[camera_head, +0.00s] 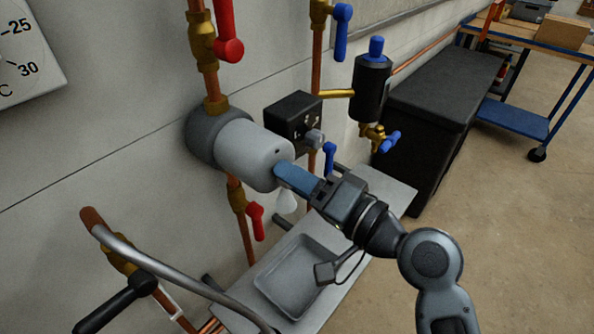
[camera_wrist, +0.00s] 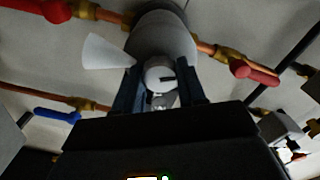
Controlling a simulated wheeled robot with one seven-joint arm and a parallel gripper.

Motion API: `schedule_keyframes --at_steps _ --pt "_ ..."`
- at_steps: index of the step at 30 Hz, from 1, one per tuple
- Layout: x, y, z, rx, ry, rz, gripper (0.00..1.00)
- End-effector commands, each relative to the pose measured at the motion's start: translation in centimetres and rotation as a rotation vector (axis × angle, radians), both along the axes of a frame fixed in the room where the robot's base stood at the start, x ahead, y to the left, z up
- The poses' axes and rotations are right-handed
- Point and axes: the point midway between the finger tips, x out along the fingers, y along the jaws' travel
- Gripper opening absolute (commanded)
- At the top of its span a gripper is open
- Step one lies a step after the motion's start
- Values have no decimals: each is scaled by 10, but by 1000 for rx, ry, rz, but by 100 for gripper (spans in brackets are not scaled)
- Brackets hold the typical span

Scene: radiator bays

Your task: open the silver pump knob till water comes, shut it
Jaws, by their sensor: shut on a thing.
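The silver pump (camera_head: 243,150) sticks out from the wall on a copper pipe; in the wrist view its round body (camera_wrist: 165,32) is at top centre. My gripper (camera_head: 283,173) reaches the pump's front face from the lower right. In the wrist view my gripper (camera_wrist: 160,82) has its two dark fingers on either side of the small silver knob (camera_wrist: 158,74), shut on it. The knob has a dark slot. A pale, whitish cone (camera_head: 287,201) shows below the pump's front, also left of the knob in the wrist view (camera_wrist: 103,53); it looks like water coming out.
A grey tray (camera_head: 292,277) lies on a shelf below the pump. Red valve levers (camera_head: 228,48) sit above and below the pump. A black box (camera_head: 293,117) and a black cylinder with blue valves (camera_head: 370,88) stand right behind. A grey hose (camera_head: 165,268) crosses the lower left.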

Motion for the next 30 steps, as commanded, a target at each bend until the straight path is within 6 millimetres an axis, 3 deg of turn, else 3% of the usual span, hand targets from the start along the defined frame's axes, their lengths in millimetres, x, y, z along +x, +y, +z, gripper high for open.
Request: schedule_keyframes --at_steps 24,25,30 --pt "1 -1 0 75 96 -4 10" --pt "1 -1 -1 75 96 -4 42" --pt "1 -1 0 74 95 -2 58"
